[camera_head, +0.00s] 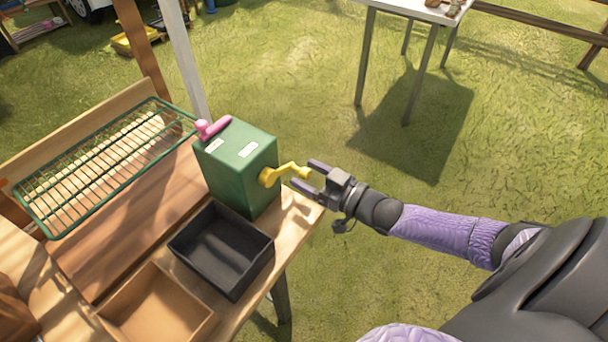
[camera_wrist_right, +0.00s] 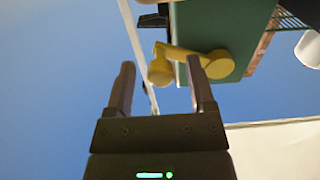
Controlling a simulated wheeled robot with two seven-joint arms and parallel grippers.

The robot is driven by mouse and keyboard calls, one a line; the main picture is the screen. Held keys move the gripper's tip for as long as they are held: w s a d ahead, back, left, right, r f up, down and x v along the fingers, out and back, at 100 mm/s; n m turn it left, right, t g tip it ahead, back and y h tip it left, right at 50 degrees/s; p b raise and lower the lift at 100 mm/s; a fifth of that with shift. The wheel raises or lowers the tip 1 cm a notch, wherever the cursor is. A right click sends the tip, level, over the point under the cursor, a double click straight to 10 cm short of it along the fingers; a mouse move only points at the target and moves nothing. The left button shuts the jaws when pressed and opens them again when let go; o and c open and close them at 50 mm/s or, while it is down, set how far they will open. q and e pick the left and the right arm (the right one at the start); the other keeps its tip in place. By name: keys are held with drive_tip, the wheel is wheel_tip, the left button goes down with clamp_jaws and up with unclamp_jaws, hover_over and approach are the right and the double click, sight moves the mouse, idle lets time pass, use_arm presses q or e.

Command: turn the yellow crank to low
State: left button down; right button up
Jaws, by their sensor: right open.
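The yellow crank (camera_head: 283,173) sticks out from the right side of a green box (camera_head: 243,166) on the wooden table. Its arm points right, toward my right gripper (camera_head: 308,176). The right gripper is open, with the crank's knob at or between its fingertips in the head view. In the right wrist view the yellow crank (camera_wrist_right: 195,62) lies just beyond the fingertips of the right gripper (camera_wrist_right: 162,80), its knob in line with the gap. I cannot tell whether a finger touches it. The left gripper is not in view.
A black tray (camera_head: 222,248), a brown tray (camera_head: 157,305) and a green wire rack (camera_head: 105,165) are on the table. Grass lies right of the table edge. A white table (camera_head: 420,8) stands farther back.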

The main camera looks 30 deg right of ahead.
drive_tip(key=shift+w+a, duration=0.25)
drive_tip(key=shift+w, duration=0.2)
clamp_jaws()
idle(0.3)
idle(0.4)
idle(0.4)
